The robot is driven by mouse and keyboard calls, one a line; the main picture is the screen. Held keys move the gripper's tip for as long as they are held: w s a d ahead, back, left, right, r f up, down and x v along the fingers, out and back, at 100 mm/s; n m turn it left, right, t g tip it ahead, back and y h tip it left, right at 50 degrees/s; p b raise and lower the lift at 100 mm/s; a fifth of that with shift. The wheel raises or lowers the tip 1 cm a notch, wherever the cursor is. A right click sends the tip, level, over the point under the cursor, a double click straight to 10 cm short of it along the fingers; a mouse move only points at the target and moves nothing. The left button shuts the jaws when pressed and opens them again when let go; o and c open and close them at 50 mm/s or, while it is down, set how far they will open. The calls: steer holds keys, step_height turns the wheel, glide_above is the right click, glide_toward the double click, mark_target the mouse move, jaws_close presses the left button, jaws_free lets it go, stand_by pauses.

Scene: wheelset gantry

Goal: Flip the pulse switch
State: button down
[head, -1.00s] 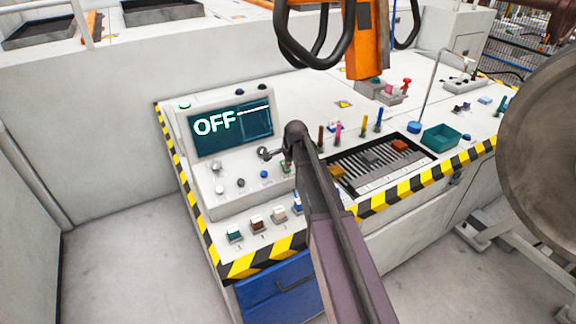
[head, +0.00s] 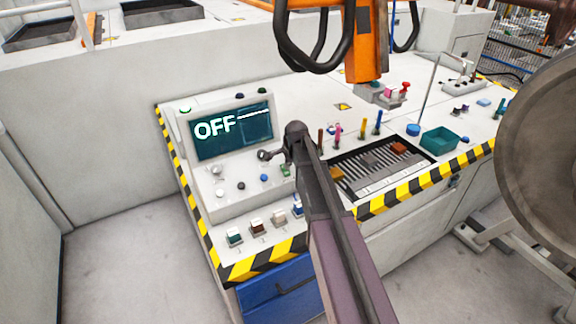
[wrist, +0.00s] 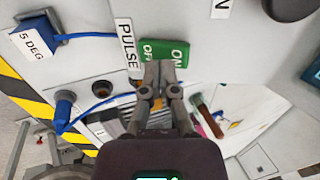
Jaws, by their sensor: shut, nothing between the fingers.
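The pulse switch (wrist: 165,53) is a green rocker marked ON and OFF beside a PULSE label (wrist: 127,44) in the wrist view. My gripper (wrist: 158,68) is shut and empty, with its fingertips right at the rocker's lower edge near the OFF side; I cannot tell whether they touch it. In the head view the green switch (head: 286,171) shows partly beside my dark arm, on the sloped console. My fingertips cannot be made out clearly there. The console screen (head: 230,128) reads OFF.
In the head view, several small switches line the console's front edge, an orange hanging unit (head: 364,40) is above the bench, and a large wheel (head: 545,140) stands at right.

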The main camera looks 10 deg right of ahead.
steer(key=shift+r, duration=0.1)
steer(key=s+d+r+p, duration=0.2)
steer(key=s+r+p, duration=0.6)
steer(key=r+p, duration=0.3)
stand_by(0.6)
stand_by(0.6)
steer(key=s+a+n+g, duration=0.1)
steer(key=s+a+n, duration=0.2)
steer(key=s+n, duration=0.4)
steer(key=s+a+n+g+h, duration=0.1)
steer(key=s+a+n+g, duration=0.1)
steer(key=s+n, duration=0.6)
steer(key=s+a, duration=0.1)
steer(key=s, duration=0.5)
steer(key=shift+a+f, duration=0.15)
steer(key=shift+f, duration=0.2)
steer(key=c, duration=1.4)
jaws_free()
